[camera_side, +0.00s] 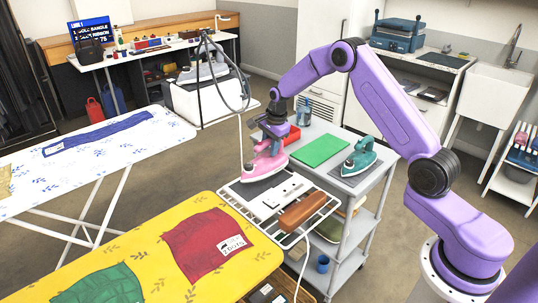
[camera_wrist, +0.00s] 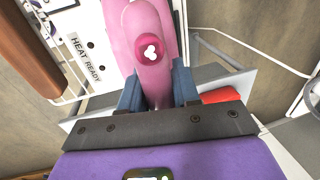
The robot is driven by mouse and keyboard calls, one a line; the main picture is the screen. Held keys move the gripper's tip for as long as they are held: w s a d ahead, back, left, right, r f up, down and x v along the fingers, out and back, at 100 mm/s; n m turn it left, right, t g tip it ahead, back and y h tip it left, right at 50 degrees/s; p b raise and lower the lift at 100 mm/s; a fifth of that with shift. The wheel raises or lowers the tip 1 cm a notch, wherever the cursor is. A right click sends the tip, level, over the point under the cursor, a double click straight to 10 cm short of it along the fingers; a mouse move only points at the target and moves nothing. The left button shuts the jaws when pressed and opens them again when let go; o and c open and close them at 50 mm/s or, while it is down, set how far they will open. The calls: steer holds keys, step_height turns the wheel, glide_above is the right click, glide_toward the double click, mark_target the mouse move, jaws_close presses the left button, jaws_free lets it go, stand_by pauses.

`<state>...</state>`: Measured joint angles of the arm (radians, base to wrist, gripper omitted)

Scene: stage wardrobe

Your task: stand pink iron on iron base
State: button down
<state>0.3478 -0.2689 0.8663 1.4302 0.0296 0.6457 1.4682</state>
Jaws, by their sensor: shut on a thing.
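The pink iron (camera_side: 268,163) is in my gripper (camera_side: 274,132), at the left end of the iron base. Its soleplate is low over a dark pad, and I cannot tell whether it touches. In the wrist view the pink iron (camera_wrist: 145,40) runs between my blue fingers (camera_wrist: 158,94), which are closed on its handle. The iron base (camera_side: 270,204) is a pale panel with a dark pad, set in a white wire rack at the end of the yellow board. Its panel (camera_wrist: 84,46) reads "HEAT READY" in the wrist view. The iron hides part of the pad.
A brown block (camera_side: 302,211) lies on the rack's near side. The grey trolley (camera_side: 325,178) holds a green mat (camera_side: 319,150), a teal iron (camera_side: 360,157) and a red tray (camera_side: 293,134). A yellow ironing board (camera_side: 150,250) with red cloth (camera_side: 205,243) stands in front. A cord hangs near the iron.

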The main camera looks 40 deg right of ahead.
mark_target(263, 156)
steer(key=shift+w+f, duration=0.4)
steer(key=shift+f, duration=1.55)
steer(key=shift+f, duration=0.1)
steer(key=c, duration=0.8)
jaws_free()
steer(key=shift+f, duration=0.1)
